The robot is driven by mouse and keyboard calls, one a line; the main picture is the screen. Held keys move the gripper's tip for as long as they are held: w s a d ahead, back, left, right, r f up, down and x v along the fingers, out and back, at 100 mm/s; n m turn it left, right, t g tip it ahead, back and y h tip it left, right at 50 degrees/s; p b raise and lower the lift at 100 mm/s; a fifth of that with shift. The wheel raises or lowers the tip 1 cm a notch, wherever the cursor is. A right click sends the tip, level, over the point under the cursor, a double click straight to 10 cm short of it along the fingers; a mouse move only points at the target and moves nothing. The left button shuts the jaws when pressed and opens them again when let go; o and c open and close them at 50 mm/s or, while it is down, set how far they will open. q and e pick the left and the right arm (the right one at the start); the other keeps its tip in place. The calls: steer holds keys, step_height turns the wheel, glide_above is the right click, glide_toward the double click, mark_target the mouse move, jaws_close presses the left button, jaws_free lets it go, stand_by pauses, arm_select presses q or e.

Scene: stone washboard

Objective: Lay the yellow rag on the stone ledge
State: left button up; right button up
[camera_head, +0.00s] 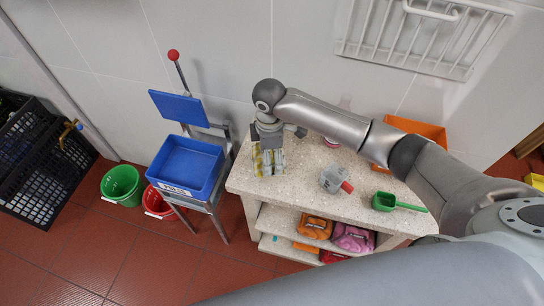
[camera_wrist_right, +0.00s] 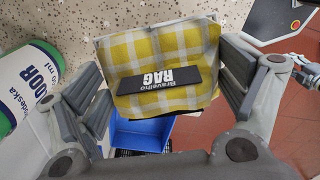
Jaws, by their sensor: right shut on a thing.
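The yellow rag (camera_wrist_right: 165,55), a yellow and white checked cloth with a dark label, sits between the fingers of my right gripper (camera_wrist_right: 165,95) in the right wrist view. In the head view my right gripper (camera_head: 268,150) is shut on it, and slivers of the rag (camera_head: 257,162) show below the fingers. They are over the left end of the stone ledge (camera_head: 300,190), a pale speckled top. I cannot tell whether the rag touches the stone. The speckled stone also shows in the wrist view (camera_wrist_right: 125,15).
A grey container with a red cap (camera_head: 335,178), a green scoop (camera_head: 385,202) and an orange bin (camera_head: 415,128) are on the ledge. A blue press tray (camera_head: 185,170) stands left of it, with green (camera_head: 122,185) and red (camera_head: 157,203) buckets. Bare stone lies between gripper and container.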

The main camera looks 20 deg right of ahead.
mark_target(272, 157)
steer(key=shift+w+d+f, duration=0.25)
steer(key=shift+w+f, duration=0.05)
steer(key=shift+f, duration=0.15)
step_height(272, 157, down, 2)
steer(key=shift+f+p, duration=0.1)
steer(key=shift+p, duration=0.45)
steer(key=shift+f, duration=0.5)
steer(key=o, duration=0.9)
steer(key=shift+f, duration=0.15)
steer(key=shift+c, duration=0.2)
step_height(272, 157, up, 12)
steer(key=shift+r+b, duration=0.2)
steer(key=shift+b, duration=0.75)
